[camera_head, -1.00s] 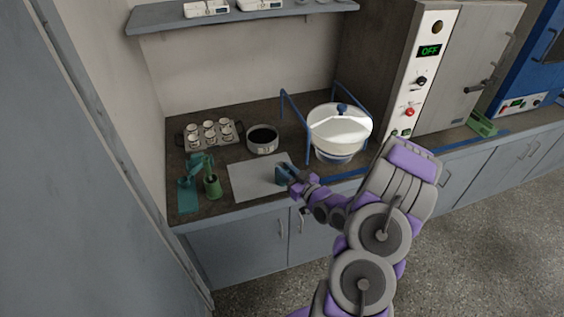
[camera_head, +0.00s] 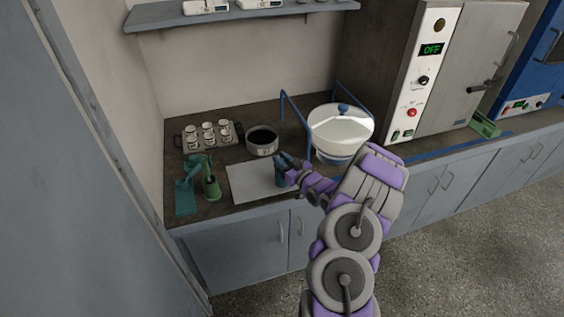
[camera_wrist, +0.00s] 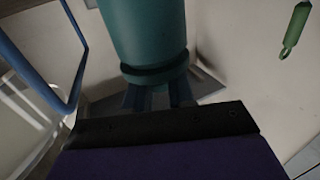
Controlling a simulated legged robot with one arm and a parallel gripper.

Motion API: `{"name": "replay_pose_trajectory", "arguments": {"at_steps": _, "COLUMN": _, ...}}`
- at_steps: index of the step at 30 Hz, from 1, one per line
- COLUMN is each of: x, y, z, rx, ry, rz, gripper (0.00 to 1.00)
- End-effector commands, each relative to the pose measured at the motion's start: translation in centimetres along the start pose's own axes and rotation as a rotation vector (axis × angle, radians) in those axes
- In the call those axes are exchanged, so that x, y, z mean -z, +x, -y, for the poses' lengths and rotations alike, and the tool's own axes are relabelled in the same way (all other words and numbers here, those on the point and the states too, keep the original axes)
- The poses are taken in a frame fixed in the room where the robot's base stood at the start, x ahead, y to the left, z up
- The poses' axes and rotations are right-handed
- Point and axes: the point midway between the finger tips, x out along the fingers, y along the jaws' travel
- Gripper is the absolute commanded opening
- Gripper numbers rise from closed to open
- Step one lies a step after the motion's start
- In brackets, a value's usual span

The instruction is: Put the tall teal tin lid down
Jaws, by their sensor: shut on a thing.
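The tall teal tin lid (camera_wrist: 145,35) fills the upper middle of the wrist view as a teal cylinder with a dark band at its near end. My gripper (camera_wrist: 155,97) is shut on it at that band. In the head view my gripper (camera_head: 288,163) is over the right part of a pale grey mat (camera_head: 250,188), with a small dark teal shape (camera_head: 280,177) beside the fingers. I cannot tell whether the lid touches the mat. My fingers and wrist partly hide it.
Left of the mat stand a green container (camera_head: 211,187) and a teal tray (camera_head: 186,197). A metal pan (camera_head: 262,141) is behind it, with a rack of cups (camera_head: 208,135). The mat's left part is clear.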

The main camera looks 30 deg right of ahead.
Motion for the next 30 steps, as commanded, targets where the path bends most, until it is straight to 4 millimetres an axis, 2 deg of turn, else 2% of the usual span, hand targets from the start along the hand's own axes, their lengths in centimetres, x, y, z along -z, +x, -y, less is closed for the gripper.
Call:
{"name": "replay_pose_trajectory", "arguments": {"at_steps": 7, "x": 0.1, "y": 0.0, "z": 0.0, "rx": 0.000, "ry": -0.001, "rz": -0.001, "gripper": 0.00}}
{"name": "replay_pose_trajectory", "arguments": {"at_steps": 17, "x": -0.9, "y": 0.0, "z": 0.0, "rx": -0.001, "ry": 0.000, "rz": 0.000, "gripper": 0.00}}
{"name": "replay_pose_trajectory", "arguments": {"at_steps": 18, "x": -0.8, "y": 0.0, "z": 0.0, "rx": -0.001, "ry": -0.001, "rz": -0.001, "gripper": 0.27}}
{"name": "replay_pose_trajectory", "arguments": {"at_steps": 25, "x": -0.8, "y": 0.0, "z": 0.0, "rx": -0.001, "ry": -0.001, "rz": -0.001, "gripper": 0.49}}
{"name": "replay_pose_trajectory", "arguments": {"at_steps": 30, "x": -0.8, "y": 0.0, "z": 0.0, "rx": 0.000, "ry": -0.001, "rz": -0.001, "gripper": 0.49}}
